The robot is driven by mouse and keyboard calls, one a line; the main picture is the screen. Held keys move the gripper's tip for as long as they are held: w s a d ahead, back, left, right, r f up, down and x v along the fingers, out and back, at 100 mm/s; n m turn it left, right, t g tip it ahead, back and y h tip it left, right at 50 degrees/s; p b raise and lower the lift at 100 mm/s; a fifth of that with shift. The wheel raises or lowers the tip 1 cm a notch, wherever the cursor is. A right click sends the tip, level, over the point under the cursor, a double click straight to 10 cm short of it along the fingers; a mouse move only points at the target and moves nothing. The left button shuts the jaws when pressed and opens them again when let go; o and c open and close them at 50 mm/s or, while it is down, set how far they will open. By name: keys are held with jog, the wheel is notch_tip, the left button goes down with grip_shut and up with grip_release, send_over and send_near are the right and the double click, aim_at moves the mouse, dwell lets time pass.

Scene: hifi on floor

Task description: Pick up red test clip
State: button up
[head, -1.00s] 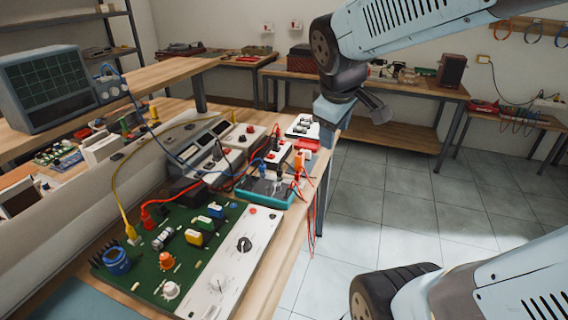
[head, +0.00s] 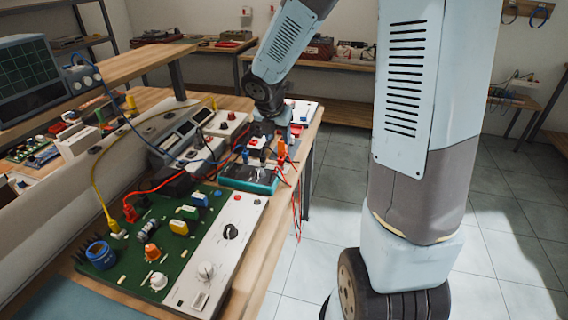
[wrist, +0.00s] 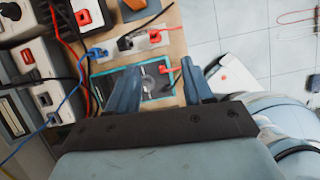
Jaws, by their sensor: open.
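A small red clip (wrist: 165,69) lies at the edge of a teal-rimmed dark tray in the wrist view, with a dark lead running from it. The tray (head: 247,187) also shows on the bench in the head view. My gripper (wrist: 158,64) is open and empty. Its two blue-grey fingers point toward the tray, and the red clip appears between their tips in the picture. The height gap cannot be told. In the head view my gripper (head: 273,130) hangs over the bench beyond the tray, partly hidden by the arm. Another red clip (head: 130,212) sits on the green board.
A blue clip (wrist: 97,53) and a black clip (wrist: 125,43) stand beside the tray. Several leads cross the bench. Boxes with red terminals (wrist: 83,18) stand at the left. The green circuit board (head: 130,255) fills the near bench. Open floor (head: 340,180) lies right of the bench edge.

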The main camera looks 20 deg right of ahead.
aim_at(281, 158)
jog(key=shift+n, duration=0.4)
jog(key=x, duration=0.9)
jog(key=shift+w+a+f, duration=0.15)
jog(key=shift+a, duration=0.15)
jog(key=shift+w+x, duration=0.2)
jog(key=shift+x, duration=2.55)
jog(key=c, duration=0.9)
